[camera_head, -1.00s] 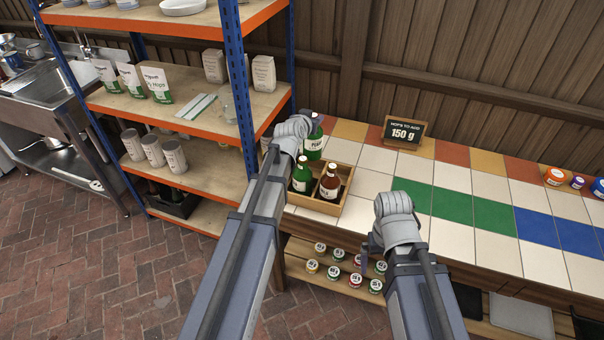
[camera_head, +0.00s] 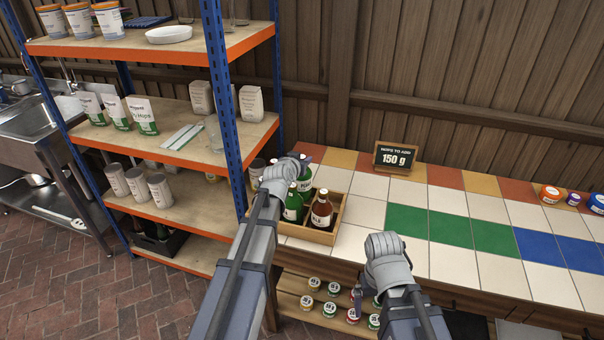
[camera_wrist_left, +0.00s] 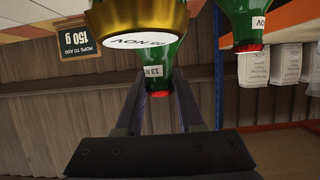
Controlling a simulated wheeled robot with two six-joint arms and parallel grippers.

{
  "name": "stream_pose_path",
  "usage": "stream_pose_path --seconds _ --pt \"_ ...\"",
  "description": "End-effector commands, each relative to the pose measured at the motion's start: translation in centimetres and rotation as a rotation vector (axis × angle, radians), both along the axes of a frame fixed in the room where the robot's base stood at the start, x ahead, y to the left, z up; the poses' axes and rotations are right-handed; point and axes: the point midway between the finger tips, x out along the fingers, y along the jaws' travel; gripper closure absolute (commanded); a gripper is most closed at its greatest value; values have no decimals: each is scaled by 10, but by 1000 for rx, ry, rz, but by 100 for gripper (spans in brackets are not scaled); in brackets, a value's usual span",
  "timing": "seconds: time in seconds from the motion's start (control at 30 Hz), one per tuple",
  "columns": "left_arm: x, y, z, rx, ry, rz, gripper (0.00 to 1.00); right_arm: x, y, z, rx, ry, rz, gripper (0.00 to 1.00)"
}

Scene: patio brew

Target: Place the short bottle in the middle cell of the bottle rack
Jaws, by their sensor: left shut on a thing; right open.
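A wooden bottle rack (camera_head: 306,233) stands on the tiled counter. A green bottle (camera_head: 293,208) is at its left and a brown bottle (camera_head: 322,213) at its right. My left gripper (camera_head: 302,160) is shut on another green bottle (camera_head: 306,180) by its neck, behind these two. Its base is hidden, so I cannot tell if it touches the rack. My right gripper (camera_head: 358,298) is open at the counter's front edge.
A shelf unit (camera_head: 228,120) stands close to the rack's left. A sign (camera_head: 395,158) stands behind on the counter. Small jars (camera_head: 331,300) sit on the shelf below. The coloured tiles (camera_head: 450,232) to the right are clear. Another green bottle (camera_wrist_left: 246,25) shows in the wrist view.

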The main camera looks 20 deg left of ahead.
Motion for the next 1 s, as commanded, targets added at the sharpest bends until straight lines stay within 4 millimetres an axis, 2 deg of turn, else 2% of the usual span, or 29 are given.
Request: stream_pose_path --seconds 0.13,0.4,0.83,0.87,1.0 --pt "0 0 -8 0 -2 1 100 0 0 -9 0 0 0 0" --pt "0 0 -37 0 -2 1 100 0 0 -38 0 0 0 0" --pt "0 0 -40 0 -2 1 100 0 0 -40 0 0 0 0" --pt "0 0 -40 0 0 0 62 0 0 -40 0 0 0 0" --pt "0 0 -39 0 0 0 46 0 0 -39 0 0 0 0"
